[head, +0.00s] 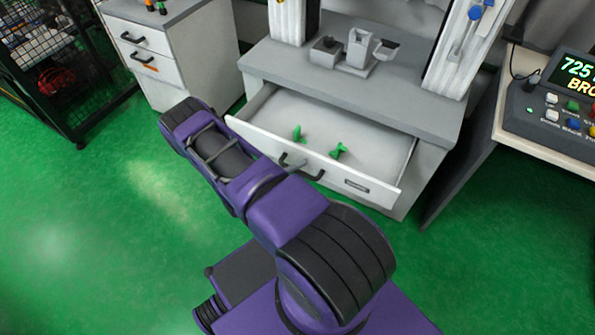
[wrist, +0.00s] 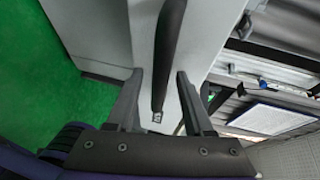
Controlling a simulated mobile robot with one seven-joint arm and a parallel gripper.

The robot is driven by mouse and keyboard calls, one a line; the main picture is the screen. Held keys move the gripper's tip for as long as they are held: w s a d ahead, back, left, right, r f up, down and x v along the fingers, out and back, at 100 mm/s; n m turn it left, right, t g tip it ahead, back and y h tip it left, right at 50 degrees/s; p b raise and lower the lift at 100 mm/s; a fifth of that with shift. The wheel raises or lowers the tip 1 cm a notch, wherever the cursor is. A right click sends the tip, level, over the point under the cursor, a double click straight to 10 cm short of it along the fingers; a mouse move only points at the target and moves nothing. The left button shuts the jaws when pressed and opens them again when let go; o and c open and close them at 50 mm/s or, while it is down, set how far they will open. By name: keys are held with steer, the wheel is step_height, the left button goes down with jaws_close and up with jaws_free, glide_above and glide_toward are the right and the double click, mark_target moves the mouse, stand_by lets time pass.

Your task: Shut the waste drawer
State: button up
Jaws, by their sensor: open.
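The waste drawer (head: 370,188) stands open under the grey-topped workbench in the head view, with several small green pieces (head: 338,150) inside. Its white front carries a dark bar handle (head: 303,172), partly behind my purple arm. In the wrist view, my gripper (wrist: 160,76) is open. A dark bar handle (wrist: 168,50) on a pale front runs between its two fingers, with visible gaps on both sides. I cannot tell whether a finger touches it. The gripper itself is mostly hidden by my arm in the head view.
The workbench (head: 290,65) carries the tower and small grey fixtures. A white cabinet (head: 180,55) with handles stands at left, beside a black mesh cage (head: 60,60). A side table with a button console (head: 560,110) is at right. The green floor at left is clear.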

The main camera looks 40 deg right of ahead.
steer(key=shift+c, duration=0.2)
jaws_close()
stand_by(1.2)
